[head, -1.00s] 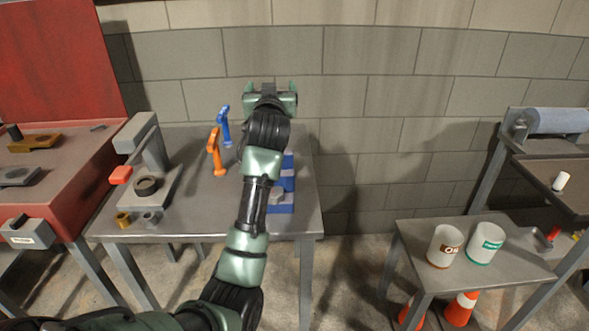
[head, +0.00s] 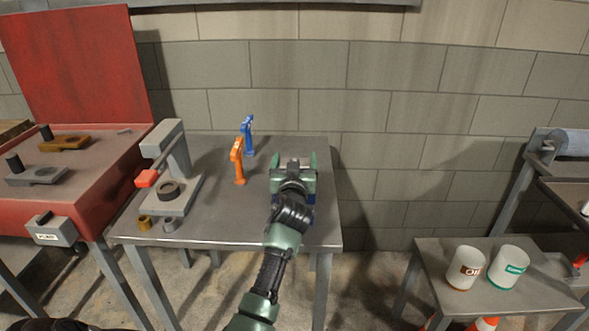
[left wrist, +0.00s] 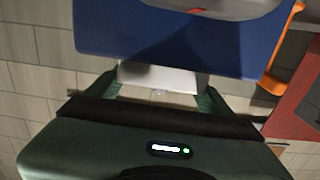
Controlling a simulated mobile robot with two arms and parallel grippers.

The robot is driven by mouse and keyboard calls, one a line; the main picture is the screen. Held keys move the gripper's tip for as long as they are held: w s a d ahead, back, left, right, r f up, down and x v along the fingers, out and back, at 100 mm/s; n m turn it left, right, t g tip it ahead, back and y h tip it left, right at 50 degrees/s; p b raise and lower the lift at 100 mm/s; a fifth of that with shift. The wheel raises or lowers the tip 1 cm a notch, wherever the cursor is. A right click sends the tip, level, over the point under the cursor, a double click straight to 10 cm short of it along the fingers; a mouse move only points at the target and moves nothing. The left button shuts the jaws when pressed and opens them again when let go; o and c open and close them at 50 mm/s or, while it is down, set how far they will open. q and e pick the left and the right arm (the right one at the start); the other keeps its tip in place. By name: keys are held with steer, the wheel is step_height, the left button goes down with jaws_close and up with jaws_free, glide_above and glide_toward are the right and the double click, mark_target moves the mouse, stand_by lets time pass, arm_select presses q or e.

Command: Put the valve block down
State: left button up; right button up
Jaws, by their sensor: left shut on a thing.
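My left gripper (head: 293,164) is over the right part of the grey workbench (head: 220,215). It is shut on a grey block, the valve block, which shows between its fingers in the left wrist view (left wrist: 157,76). A blue tray (left wrist: 170,40) lies close beyond the fingers in that view. In the head view my gripper and wrist hide most of the tray, and whether the block touches it cannot be told. My right gripper is not in view.
An orange tool (head: 238,160) and a blue tool (head: 248,135) stand upright just left of the gripper. A grey press-like stand (head: 172,150) is further left, beside a red cabinet (head: 85,70). Two cups (head: 466,268) stand on a low table at right.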

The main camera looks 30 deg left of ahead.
arm_select(q)
steer(key=shift+f, duration=1.15)
steer(key=shift+f+b, duration=0.2)
steer(key=shift+b, duration=0.1)
steer(key=o, duration=2)
steer(key=shift+s+d+r, duration=0.1)
steer(key=shift+s, duration=0.05)
steer(key=v, duration=1.2)
